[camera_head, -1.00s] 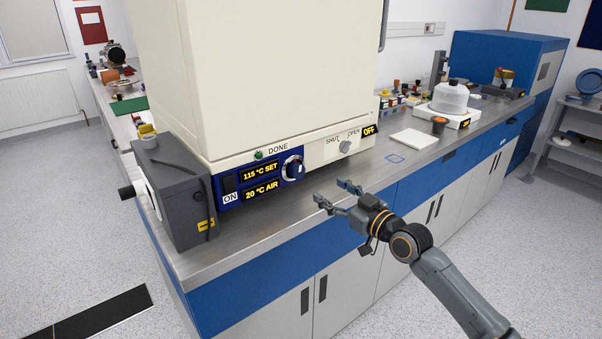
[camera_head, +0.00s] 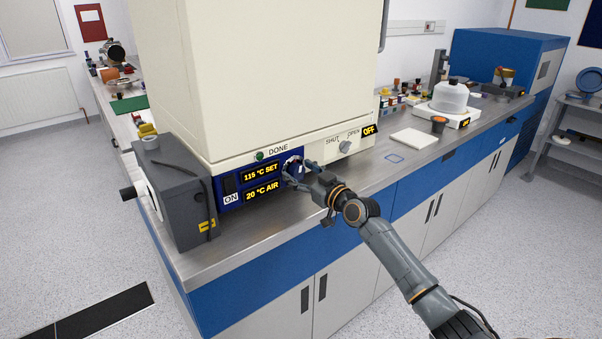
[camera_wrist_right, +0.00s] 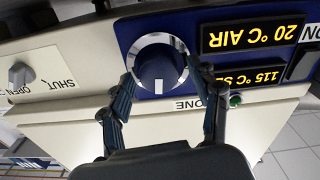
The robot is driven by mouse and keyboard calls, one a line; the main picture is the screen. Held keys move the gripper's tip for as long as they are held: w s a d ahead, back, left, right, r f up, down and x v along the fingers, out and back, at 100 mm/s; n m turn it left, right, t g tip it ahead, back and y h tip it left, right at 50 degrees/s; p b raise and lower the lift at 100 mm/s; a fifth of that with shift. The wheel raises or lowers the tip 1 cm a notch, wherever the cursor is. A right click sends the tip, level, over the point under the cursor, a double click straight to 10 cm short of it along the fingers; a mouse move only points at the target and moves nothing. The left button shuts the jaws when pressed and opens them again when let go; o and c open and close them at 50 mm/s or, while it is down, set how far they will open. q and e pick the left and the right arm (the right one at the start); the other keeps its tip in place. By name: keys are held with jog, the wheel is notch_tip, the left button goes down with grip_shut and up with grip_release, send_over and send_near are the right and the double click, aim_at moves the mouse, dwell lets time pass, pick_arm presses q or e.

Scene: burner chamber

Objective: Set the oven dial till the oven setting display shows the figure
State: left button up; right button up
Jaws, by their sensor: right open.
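The oven (camera_head: 265,75) is a large cream box on the steel bench, with a blue control panel low on its front. The oven setting display (camera_head: 262,173) reads 115 °C SET. The air display (camera_head: 263,190) below it reads 20 °C AIR. The oven dial (camera_wrist_right: 160,68) is a blue knob with a white mark on a pale ring; the right wrist view shows it upside down. My right gripper (camera_head: 299,172) is open at the dial, mostly covering it in the head view. In the right wrist view its fingers (camera_wrist_right: 167,85) stand on either side of the knob; contact is unclear. My left gripper is not in view.
A grey box (camera_head: 178,195) stands left of the panel. A SHUT/OPEN knob (camera_head: 345,147) and an OFF display (camera_head: 369,131) are to the right. A green lamp (camera_head: 260,156) is by DONE. The bench front (camera_head: 240,235) is clear.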

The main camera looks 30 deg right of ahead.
jog(key=shift+c, duration=0.2)
jog(key=c, duration=1.1)
jog(key=m, duration=0.4)
jog(key=shift+d+m, duration=0.1)
jog(key=shift+m, duration=0.2)
jog(key=o, duration=1.1)
jog(key=shift+o, duration=0.2)
